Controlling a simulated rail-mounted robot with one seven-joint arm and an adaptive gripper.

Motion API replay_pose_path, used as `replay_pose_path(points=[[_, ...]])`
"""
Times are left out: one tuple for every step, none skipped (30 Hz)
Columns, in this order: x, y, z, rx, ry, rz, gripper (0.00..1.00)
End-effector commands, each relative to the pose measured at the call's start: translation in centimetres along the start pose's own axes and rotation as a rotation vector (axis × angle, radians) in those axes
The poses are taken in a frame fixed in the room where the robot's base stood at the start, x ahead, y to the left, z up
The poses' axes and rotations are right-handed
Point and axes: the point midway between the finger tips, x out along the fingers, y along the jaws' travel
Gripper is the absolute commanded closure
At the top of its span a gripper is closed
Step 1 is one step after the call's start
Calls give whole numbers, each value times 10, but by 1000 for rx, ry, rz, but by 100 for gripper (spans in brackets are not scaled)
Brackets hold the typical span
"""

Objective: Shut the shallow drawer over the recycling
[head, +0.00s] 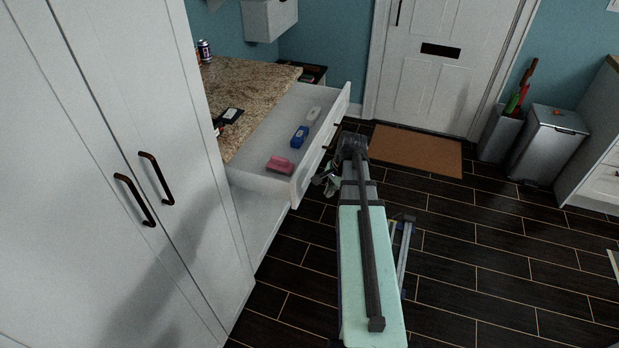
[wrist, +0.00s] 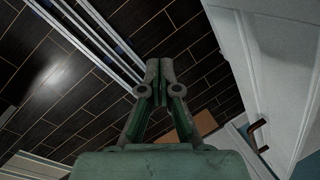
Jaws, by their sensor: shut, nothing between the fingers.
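The shallow drawer (head: 262,176) is white and stands pulled out under the granite counter in the head view. A pink item (head: 280,165), a blue item (head: 299,136) and a whitish item (head: 313,115) lie in it. My gripper (head: 326,181) is just outside the drawer's front panel, near its closer end; whether they touch is unclear. In the wrist view my gripper (wrist: 159,84) has its fingers together with nothing between them. A white panel (wrist: 265,70) with a dark handle (wrist: 257,132), probably the drawer front, is to their right. No recycling shows clearly below the drawer.
Tall white cupboard doors (head: 90,150) stand at the left. The granite counter (head: 245,88) holds small items. A brown doormat (head: 417,150) lies before the white door (head: 440,70). A lidded bin (head: 548,145) stands at the right. The dark floor (head: 480,260) is largely clear.

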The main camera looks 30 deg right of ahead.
Motion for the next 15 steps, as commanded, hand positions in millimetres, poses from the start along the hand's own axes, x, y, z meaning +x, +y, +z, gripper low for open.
replay_pose_path(points=[[-25,-12,-15,97,7,-33,100],[-38,-18,-21,165,5,-50,100],[-56,-25,-27,262,-2,-72,100],[-68,-30,-31,335,-10,-84,100],[-77,-35,-32,404,-21,-94,100],[-85,-40,-32,491,-38,-99,100],[-88,-44,-30,552,-53,-99,100],[-90,-46,-28,611,-68,-95,100],[-88,-46,-25,687,-86,-85,100],[-88,-46,-23,738,-98,-77,100],[-88,-46,-21,786,-108,-69,100],[-88,-46,-19,843,-119,-61,100],[-88,-45,-18,879,-124,-56,100],[-88,-45,-17,911,-128,-51,100],[-88,-44,-16,947,-131,-45,100]])
